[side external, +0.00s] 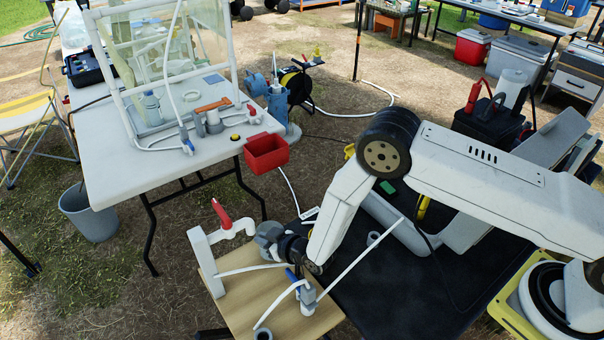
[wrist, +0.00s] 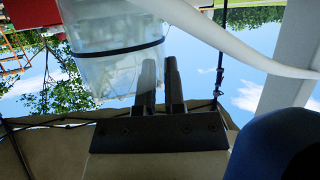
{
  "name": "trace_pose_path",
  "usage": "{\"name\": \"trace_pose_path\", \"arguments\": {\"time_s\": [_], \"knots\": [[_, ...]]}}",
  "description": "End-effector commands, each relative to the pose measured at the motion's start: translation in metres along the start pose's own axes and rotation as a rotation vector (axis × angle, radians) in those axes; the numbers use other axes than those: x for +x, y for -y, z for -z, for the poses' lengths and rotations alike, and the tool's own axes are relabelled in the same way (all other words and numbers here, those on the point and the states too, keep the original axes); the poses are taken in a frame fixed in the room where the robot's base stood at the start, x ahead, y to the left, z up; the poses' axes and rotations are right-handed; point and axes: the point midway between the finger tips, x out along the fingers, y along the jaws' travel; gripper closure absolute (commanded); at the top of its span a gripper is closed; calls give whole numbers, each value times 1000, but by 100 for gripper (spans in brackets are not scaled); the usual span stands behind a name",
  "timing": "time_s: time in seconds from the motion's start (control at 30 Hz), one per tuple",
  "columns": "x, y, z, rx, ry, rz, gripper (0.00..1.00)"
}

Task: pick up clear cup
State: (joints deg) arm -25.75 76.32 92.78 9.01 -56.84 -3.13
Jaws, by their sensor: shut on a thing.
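The clear cup (wrist: 118,62), a see-through vessel with a dark band around it, fills the upper left of the wrist view. My gripper (wrist: 161,75) has its two dark fingers close together at the cup's right edge. The left finger shows through the clear wall, and the fingers are shut on the cup at that wall. In the side view my gripper (side external: 268,236) is low over the wooden board, beside a white pipe tap with a red handle (side external: 221,213).
Thin white tubes (side external: 278,305) and a blue-handled valve (side external: 292,280) lie close by on the wooden board (side external: 232,289). A red bin (side external: 266,153) hangs at the white table's (side external: 205,165) edge. A pale tube (wrist: 235,45) crosses the wrist view near the cup.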

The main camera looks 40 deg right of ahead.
Motion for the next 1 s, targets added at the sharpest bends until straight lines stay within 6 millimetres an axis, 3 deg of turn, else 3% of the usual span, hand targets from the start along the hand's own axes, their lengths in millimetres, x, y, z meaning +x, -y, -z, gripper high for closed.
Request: {"name": "trace_pose_path", "arguments": {"time_s": [0.67, 1.0], "knots": [[-6, -1, -2, 0, 11, -2, 100], [-32, -1, 8, -1, 5, -1, 100]]}}
